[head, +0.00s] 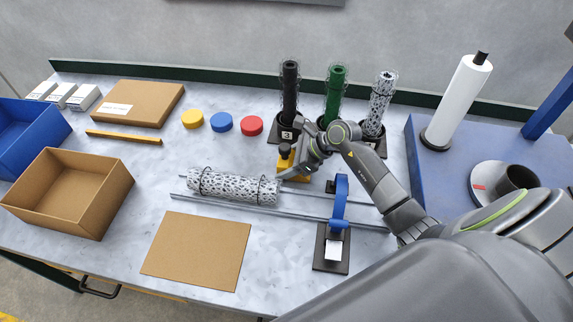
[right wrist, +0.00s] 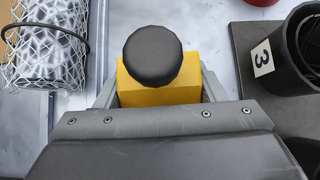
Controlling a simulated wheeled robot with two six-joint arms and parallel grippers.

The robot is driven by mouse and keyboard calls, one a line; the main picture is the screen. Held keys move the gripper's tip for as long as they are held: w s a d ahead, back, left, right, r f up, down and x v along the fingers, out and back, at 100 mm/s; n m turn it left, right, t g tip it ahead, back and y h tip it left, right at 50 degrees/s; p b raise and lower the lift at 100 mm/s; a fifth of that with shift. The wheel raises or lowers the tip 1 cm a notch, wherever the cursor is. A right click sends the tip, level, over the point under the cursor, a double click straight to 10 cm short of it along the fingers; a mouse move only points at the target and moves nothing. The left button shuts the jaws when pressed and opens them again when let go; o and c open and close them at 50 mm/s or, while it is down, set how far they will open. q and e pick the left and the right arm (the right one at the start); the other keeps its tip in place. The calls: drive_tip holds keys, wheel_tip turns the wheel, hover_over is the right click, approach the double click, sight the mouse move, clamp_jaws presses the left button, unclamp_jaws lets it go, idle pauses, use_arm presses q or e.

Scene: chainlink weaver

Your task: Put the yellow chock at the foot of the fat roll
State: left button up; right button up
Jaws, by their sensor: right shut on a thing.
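The yellow chock (head: 290,173) has a round black knob on top. My right gripper (head: 297,167) is shut on it, and in the right wrist view the fingers flank the yellow block (right wrist: 160,92) on both sides. A fat roll of silver mesh (head: 235,187) with dark bands lies on the table's metal rails. The chock is just beyond its right end, and the right wrist view shows a gap between chock and roll (right wrist: 45,50). I cannot tell whether the chock touches the table. My left gripper is not in view.
A blue strap stand (head: 340,205) is to the right, by the rails (head: 300,213). Coloured discs (head: 222,123) lie behind the roll. A brown mat (head: 197,250) and open carton (head: 68,190) are in front and left.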

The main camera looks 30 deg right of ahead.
drive_tip(key=shift+f, duration=0.1)
drive_tip(key=o, duration=1.3)
